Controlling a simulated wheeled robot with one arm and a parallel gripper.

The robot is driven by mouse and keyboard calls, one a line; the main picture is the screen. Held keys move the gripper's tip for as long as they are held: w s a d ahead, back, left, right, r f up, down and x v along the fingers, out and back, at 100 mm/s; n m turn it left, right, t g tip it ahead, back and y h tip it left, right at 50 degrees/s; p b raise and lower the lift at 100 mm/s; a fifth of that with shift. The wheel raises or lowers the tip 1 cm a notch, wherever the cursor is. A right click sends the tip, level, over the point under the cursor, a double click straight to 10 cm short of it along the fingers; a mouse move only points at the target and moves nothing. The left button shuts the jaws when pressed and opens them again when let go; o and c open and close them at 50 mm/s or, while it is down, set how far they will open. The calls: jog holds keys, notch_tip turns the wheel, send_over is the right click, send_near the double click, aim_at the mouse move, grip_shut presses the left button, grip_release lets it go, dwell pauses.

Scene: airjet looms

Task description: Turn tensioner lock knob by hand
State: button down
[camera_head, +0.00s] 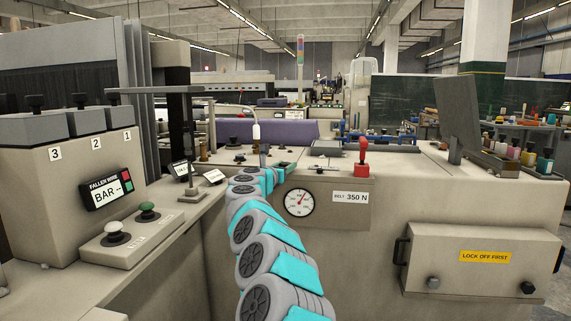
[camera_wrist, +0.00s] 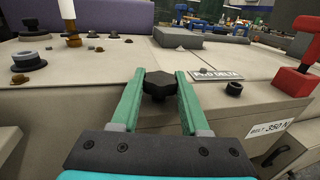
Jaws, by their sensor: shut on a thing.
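In the head view my gripper (camera_head: 264,158) is small, at the machine top's front edge behind my wrist. I cannot make out the knob there. A round gauge (camera_head: 299,202) with a red needle is on the front panel, beside a label reading 350 N (camera_head: 351,197).
A red clamp-like part (camera_head: 361,160) stands right of my gripper, also in the wrist view (camera_wrist: 297,68). A nameplate (camera_wrist: 218,75) and a small black knob (camera_wrist: 233,89) are close to the right finger. A box labelled LOCK OFF FIRST (camera_head: 485,256) juts out at lower right.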

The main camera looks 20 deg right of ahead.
jog(key=shift+r+m+g+h+p, duration=0.1)
jog(key=shift+m+g+h+p, duration=0.3)
jog(key=shift+m+g+h, duration=0.8)
jog(key=shift+a+g, duration=0.1)
jog(key=shift+g, duration=0.2)
jog(key=shift+m+g+h, duration=0.3)
jog(key=shift+m+g, duration=0.2)
jog(key=shift+g, duration=0.2)
jog(key=shift+c, duration=2)
grip_release()
